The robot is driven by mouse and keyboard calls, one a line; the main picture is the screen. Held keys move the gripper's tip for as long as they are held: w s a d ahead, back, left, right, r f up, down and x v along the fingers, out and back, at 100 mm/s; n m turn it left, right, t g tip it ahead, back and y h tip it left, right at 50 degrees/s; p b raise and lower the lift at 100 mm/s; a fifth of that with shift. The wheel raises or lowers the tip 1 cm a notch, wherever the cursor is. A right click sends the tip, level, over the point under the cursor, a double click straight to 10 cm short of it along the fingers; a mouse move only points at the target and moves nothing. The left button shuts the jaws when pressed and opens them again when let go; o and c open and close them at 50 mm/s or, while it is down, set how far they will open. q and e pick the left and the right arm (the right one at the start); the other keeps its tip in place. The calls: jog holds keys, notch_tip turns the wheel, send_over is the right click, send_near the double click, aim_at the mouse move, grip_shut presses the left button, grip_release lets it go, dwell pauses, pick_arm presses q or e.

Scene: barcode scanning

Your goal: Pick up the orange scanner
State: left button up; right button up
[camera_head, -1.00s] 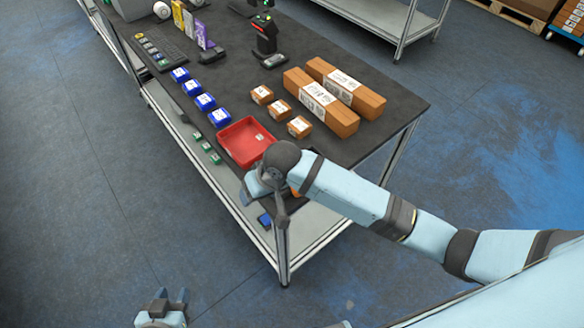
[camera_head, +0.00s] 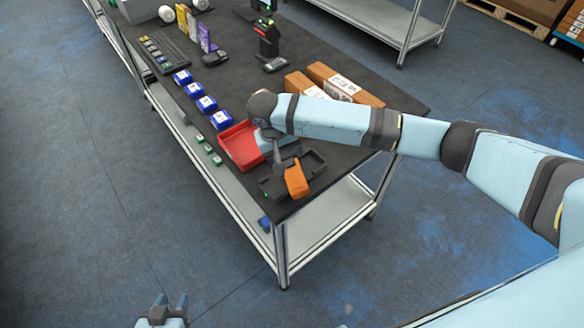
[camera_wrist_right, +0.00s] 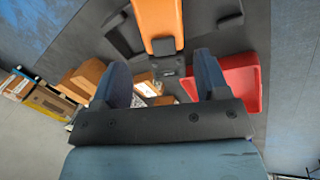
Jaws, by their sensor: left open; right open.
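The orange scanner (camera_head: 296,180) lies in a black holder (camera_head: 313,164) near the front corner of the dark table. In the right wrist view the scanner (camera_wrist_right: 158,22) shows at the top centre, beyond the fingertips. My right gripper (camera_wrist_right: 160,72) is open and empty, with a gap between it and the scanner. In the head view its wrist is over the table beside the holder, and its fingers are largely hidden by the arm. My left gripper (camera_head: 168,306) is open and empty at the bottom left, away from the table.
A red tray (camera_head: 240,150) sits left of the holder and also shows in the right wrist view (camera_wrist_right: 240,80). Several blue boxes (camera_head: 207,104) line the left table edge. Long brown boxes (camera_head: 345,84) lie behind my right arm. A black stand (camera_head: 269,42) is at the back.

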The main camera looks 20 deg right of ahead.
jog(key=shift+p+x, duration=0.6)
jog(key=shift+x, duration=3)
jog(key=shift+a, duration=0.2)
jog(key=c, duration=0.9)
pick_arm(q)
jog(key=shift+r, duration=0.5)
pick_arm(e)
notch_tip(320, 180, up, 19)
jog(key=b, duration=0.2)
jog(key=n+y+b, duration=0.1)
jog(key=n+y, duration=0.2)
jog(key=n, duration=0.1)
send_over(292, 165)
notch_tip(292, 165, down, 12)
jog(key=shift+r, duration=0.1)
notch_tip(292, 165, down, 7)
jog(key=b, duration=0.8)
jog(key=shift+r+b, duration=0.25)
jog(key=shift+b, duration=0.1)
pick_arm(q)
notch_tip(292, 165, down, 11)
jog(key=d, duration=0.1)
jog(key=shift+s+d+r, duration=0.1)
jog(key=shift+s, duration=0.05)
pick_arm(e)
jog(key=shift+f, duration=0.65)
